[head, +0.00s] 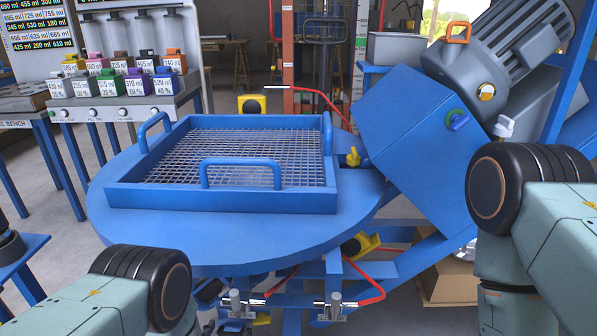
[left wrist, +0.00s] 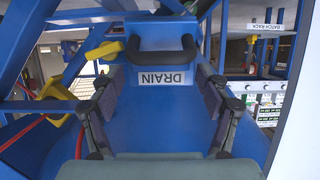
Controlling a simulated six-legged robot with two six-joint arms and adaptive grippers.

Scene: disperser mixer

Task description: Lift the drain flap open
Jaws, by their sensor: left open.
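My left gripper (left wrist: 155,82) is open, with one dark finger on each side of the label. The handle lies beyond the fingertips and nothing is between the fingers. Whether the fingers touch the panel I cannot tell. In the head view the flap is hidden below the round blue table. My right gripper is not in view.
The round blue table (head: 230,233) carries a framed mesh tray (head: 250,200) with bar handles. A blue motor housing (head: 410,140) stands at the right. Yellow valve handles (left wrist: 105,52) and red hoses (head: 370,285) lie near the flap. Blue frame bars crowd the left wrist view's left side.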

